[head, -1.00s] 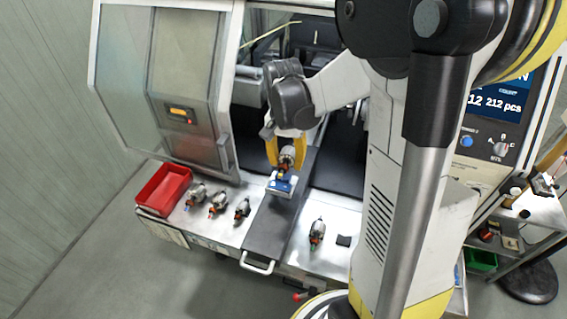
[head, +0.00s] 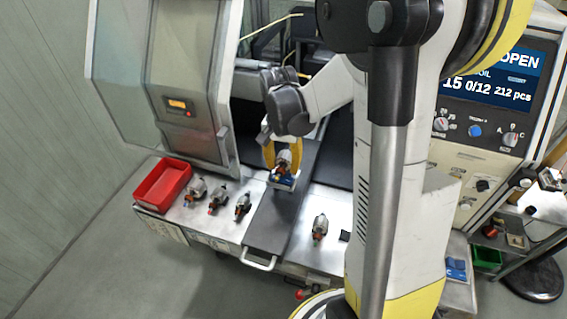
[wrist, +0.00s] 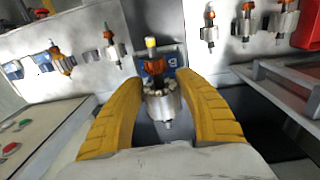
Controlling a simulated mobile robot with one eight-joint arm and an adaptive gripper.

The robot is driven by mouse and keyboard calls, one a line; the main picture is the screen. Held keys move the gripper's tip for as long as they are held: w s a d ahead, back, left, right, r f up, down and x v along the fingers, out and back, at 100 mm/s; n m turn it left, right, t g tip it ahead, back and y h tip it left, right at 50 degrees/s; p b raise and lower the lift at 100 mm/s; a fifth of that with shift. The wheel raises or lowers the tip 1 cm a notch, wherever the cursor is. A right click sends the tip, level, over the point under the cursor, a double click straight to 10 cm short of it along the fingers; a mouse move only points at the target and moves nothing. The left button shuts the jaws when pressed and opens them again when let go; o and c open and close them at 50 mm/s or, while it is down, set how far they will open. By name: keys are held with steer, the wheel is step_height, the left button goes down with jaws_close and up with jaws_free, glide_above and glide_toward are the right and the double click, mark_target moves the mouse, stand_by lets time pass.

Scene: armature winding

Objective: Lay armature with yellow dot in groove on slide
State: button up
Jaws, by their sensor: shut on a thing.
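My gripper (head: 283,155) has yellow fingers and is over the dark slide (head: 270,222) in the head view. It is shut on an armature (head: 284,160). In the wrist view the armature (wrist: 161,98) sits between the two fingers, with a yellow tip (wrist: 151,43) at its far end. The blue block (head: 282,178) on the slide is just below or at the armature; it also shows in the wrist view (wrist: 174,58). Its groove is mostly hidden, so I cannot tell whether the armature touches it.
Several other armatures lie on the metal table, such as one left of the slide (head: 243,204) and one right of it (head: 320,227). A red bin (head: 163,186) stands at the table's left end. The slide's handle (head: 259,262) sticks out in front. The machine opening is behind.

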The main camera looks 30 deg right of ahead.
steer(key=shift+f+b, duration=0.4)
steer(key=shift+f, duration=0.2)
stand_by(0.4)
steer(key=o, duration=1.5)
steer(key=r, duration=1.2)
steer(key=shift+w+a, duration=0.15)
steer(key=shift+w, duration=0.05)
